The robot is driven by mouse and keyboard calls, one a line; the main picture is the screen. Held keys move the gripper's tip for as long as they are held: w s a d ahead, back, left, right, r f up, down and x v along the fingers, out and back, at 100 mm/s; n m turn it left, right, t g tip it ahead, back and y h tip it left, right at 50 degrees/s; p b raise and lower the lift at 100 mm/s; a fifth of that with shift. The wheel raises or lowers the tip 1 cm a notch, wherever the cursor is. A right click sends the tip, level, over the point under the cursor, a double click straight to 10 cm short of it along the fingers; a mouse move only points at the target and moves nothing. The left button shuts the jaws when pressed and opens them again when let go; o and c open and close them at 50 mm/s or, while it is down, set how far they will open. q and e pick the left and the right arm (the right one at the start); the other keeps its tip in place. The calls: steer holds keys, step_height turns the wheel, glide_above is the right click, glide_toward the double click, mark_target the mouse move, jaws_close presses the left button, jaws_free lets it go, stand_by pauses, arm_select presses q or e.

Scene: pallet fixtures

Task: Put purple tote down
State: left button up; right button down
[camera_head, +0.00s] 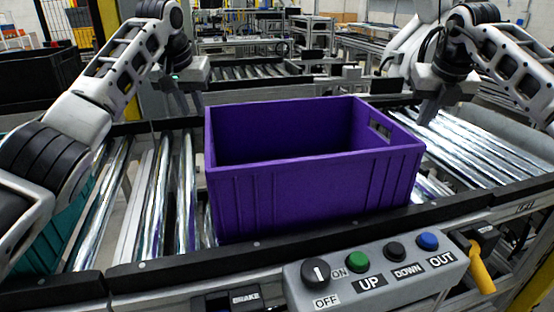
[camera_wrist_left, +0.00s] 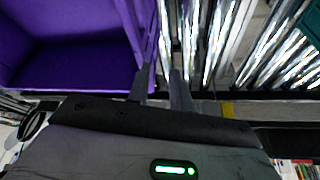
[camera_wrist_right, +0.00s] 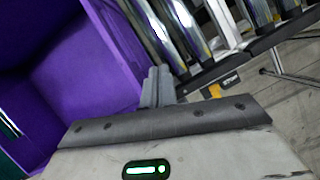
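The purple tote (camera_head: 300,195) is upright and looks empty, on the roller conveyor just behind its front rail. Its right end has a handle slot. It also shows at the left of the left wrist view (camera_wrist_left: 70,65) and right wrist view (camera_wrist_right: 85,75). My left gripper (camera_head: 184,112) is just beyond the tote's left end; its fingers (camera_wrist_left: 162,85) are apart, near the wall, with no clear grip on it. My right gripper (camera_head: 427,115) is off the tote's right end; its fingers (camera_wrist_right: 158,85) are together with nothing visible between them.
Bare rollers (camera_head: 165,190) lie left of the tote, and more rollers (camera_head: 485,145) lie to its right. A control box (camera_head: 375,270) with a knob and buttons stands at the front. A teal tote (camera_head: 50,235) is at far left. A black bin (camera_head: 40,80) stands behind it.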

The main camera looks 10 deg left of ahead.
arm_select(q)
steer(key=shift+a, duration=0.15)
arm_select(e)
steer(key=shift+d, duration=0.15)
arm_select(q)
steer(key=shift+a, duration=0.1)
arm_select(e)
steer(key=c, duration=1.7)
jaws_free()
steer(key=shift+f, duration=0.1)
arm_select(q)
steer(key=v, duration=1.1)
steer(key=shift+r, duration=0.4)
arm_select(e)
steer(key=v, duration=1.2)
arm_select(q)
steer(key=shift+s, duration=0.2)
